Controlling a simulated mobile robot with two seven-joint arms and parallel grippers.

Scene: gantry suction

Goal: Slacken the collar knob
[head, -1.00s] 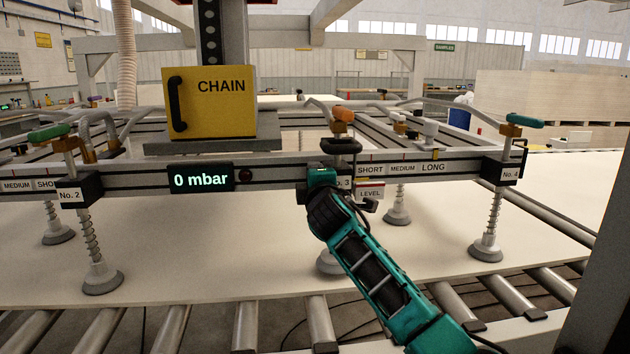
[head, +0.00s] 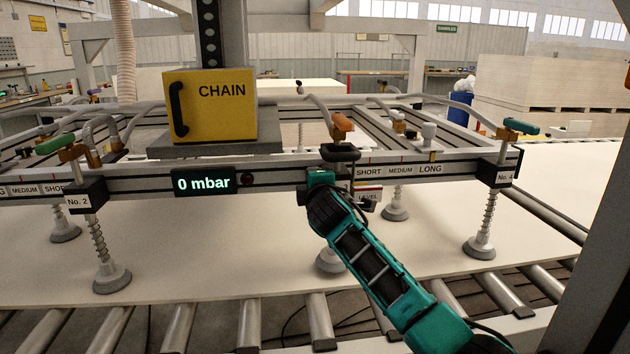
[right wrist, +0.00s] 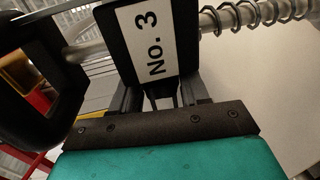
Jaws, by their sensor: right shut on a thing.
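The No. 3 collar, a black block with a white label (right wrist: 153,45), fills the top middle of the right wrist view. In the head view my right arm covers most of it. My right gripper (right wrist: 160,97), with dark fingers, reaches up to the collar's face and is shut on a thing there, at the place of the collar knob. The knob itself is hidden between the fingers and behind the gripper (head: 322,181) in the head view. A black rounded part (head: 340,153) stands just above the gripper. My left gripper is not in view.
The beam carries a display (head: 204,181) reading 0 mbar and a yellow CHAIN box (head: 210,105). The No. 2 collar (head: 86,197) and No. 4 collar (head: 498,169) stand either side. Suction cups rest on a pale board (head: 200,265) over rollers (head: 318,318).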

